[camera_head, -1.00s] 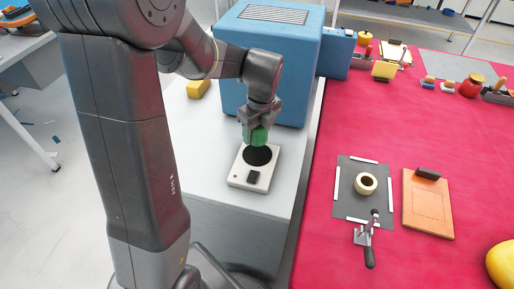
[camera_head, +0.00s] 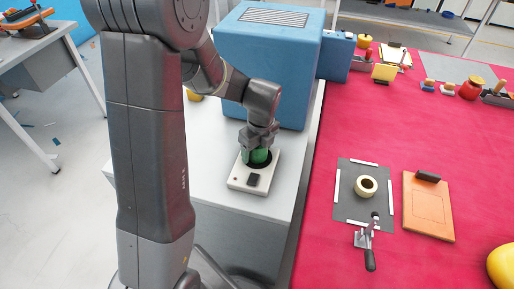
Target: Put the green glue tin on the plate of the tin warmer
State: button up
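The green glue tin (camera_head: 257,157) is upright at the black round plate (camera_head: 267,165) of the tin warmer (camera_head: 240,178). The warmer is a pale flat box with a dark square knob at its front, on the light grey bench. My gripper (camera_head: 258,146) points down around the upper part of the tin, with its fingers against the tin's sides. The tin's top is hidden by the gripper. The tin looks to be on the plate or just over it; I cannot tell if they touch.
A large blue box (camera_head: 266,60) stands right behind the warmer. A yellow block (camera_head: 194,95) lies behind my arm. To the right, the red table (camera_head: 400,130) holds a tape roll (camera_head: 366,186), a dark mat (camera_head: 352,208), an orange board (camera_head: 427,205) and a clamp (camera_head: 366,245).

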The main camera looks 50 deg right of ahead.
jog(key=shift+o, duration=0.3)
jog(key=shift+r, duration=0.15)
jog(key=r, duration=0.4)
jog(key=s+r, duration=0.1)
jog(key=r, duration=0.7)
jog(key=shift+s+a, duration=0.1)
jog(key=shift+s, duration=0.15)
